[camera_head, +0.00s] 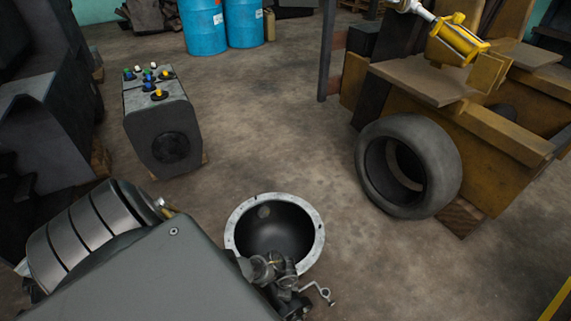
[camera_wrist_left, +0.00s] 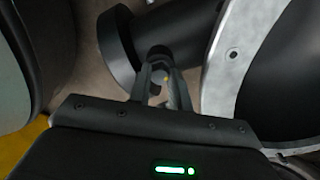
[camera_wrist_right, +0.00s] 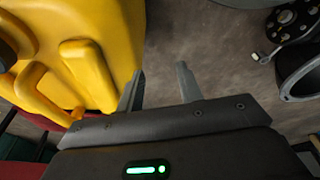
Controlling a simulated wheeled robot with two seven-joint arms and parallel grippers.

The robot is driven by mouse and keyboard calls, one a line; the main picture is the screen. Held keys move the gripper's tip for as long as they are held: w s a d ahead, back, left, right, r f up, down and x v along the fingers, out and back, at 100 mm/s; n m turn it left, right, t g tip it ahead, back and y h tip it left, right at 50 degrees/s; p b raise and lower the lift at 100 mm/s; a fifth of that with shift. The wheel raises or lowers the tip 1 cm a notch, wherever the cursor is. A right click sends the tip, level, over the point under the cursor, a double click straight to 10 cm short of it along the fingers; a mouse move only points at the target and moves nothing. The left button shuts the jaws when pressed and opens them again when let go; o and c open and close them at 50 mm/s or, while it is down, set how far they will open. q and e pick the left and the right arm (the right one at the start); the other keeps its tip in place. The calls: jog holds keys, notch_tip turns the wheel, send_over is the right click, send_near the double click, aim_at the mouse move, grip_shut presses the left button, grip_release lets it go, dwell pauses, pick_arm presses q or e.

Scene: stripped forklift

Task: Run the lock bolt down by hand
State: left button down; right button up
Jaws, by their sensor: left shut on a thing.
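My left gripper (camera_wrist_left: 165,85) shows in the left wrist view. It is shut on a small part, probably the lock bolt (camera_wrist_left: 167,76), mostly hidden between the fingertips. A dark cylinder (camera_wrist_left: 122,48) with a side stub is just beyond the fingers. The pale, bolt-holed rim of a round housing (camera_wrist_left: 228,62) is to the right. In the head view I make out neither gripper; the open bowl-shaped housing (camera_head: 232,225) faces up, with small metal fittings (camera_head: 268,268) at its near edge. My right gripper (camera_wrist_right: 158,82) is open and empty above the floor.
A large grey casing (camera_head: 140,265) and a banded metal cylinder (camera_head: 85,235) fill the lower left. A tyre (camera_head: 440,150) leans by the yellow forklift frame (camera_head: 500,170). A yellow body (camera_wrist_right: 95,40) is close left of my right gripper. The middle floor is clear.

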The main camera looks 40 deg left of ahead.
pick_arm(q)
jog(key=shift+w+r, duration=0.1)
jog(key=shift+w, duration=0.1)
jog(key=c, duration=1.3)
grip_release()
jog(key=shift+s, duration=0.1)
notch_tip(320, 180, up, 8)
jog(key=p, duration=0.8)
